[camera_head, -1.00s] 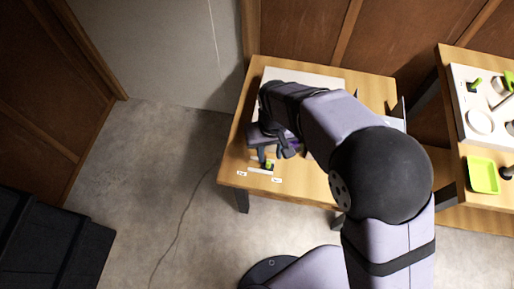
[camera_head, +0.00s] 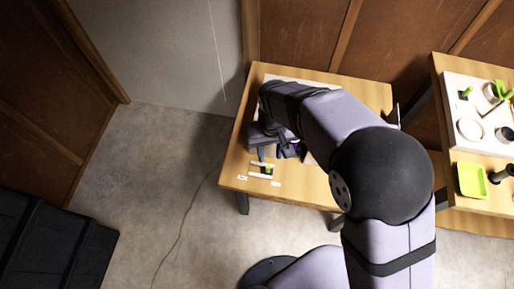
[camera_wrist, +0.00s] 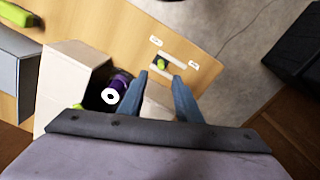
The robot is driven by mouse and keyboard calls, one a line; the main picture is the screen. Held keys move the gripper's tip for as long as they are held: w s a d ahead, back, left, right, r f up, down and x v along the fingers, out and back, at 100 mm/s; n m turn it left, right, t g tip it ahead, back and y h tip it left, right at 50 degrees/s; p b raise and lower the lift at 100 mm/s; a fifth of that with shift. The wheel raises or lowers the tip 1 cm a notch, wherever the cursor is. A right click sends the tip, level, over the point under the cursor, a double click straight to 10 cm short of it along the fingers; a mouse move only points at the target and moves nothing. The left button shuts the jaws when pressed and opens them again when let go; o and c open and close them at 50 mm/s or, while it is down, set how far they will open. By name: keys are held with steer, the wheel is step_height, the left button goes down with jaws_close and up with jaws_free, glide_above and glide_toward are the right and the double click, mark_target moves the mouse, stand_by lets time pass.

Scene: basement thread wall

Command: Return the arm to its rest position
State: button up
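My arm reaches over the wooden table, bent at a large black joint. My gripper (camera_head: 271,155) hangs above the table's front left part. In the wrist view my gripper (camera_wrist: 160,78) has its two blue-grey fingers spread apart, with nothing held between the tips. A small white holder with a green piece (camera_wrist: 162,64) sits on the table beyond the fingertips, apart from them. It also shows in the head view (camera_head: 266,169). My arm hides much of the table in the head view.
A pale open box (camera_wrist: 65,80) with a purple and white spool (camera_wrist: 113,94) stands left of the fingers in the wrist view. A second table (camera_head: 446,120) at the right holds a white board and a lime tray (camera_head: 471,181). Black cases (camera_head: 50,245) stand at the left.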

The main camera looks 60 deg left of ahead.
steer(key=s+d+f+h, duration=0.2)
steer(key=d+f, duration=0.1)
steer(key=d, duration=1.2)
steer(key=w+d+r+m+p, duration=0.4)
steer(key=d+r, duration=0.3)
steer(key=d, duration=0.2)
steer(key=w+d+r+m+y+p, duration=0.1)
steer(key=w+d+r+m+p, duration=0.3)
steer(key=d+r, duration=0.3)
steer(key=w+d+r+m+y+p, duration=0.1)
steer(key=w+d+r+m+p, duration=0.3)
steer(key=d+r, duration=0.4)
steer(key=d+m, duration=0.1)
steer(key=d, duration=0.4)
steer(key=shift+w+m, duration=0.2)
steer(key=shift+m, duration=0.1)
steer(key=shift+f, duration=0.1)
steer(key=shift+c, duration=0.2)
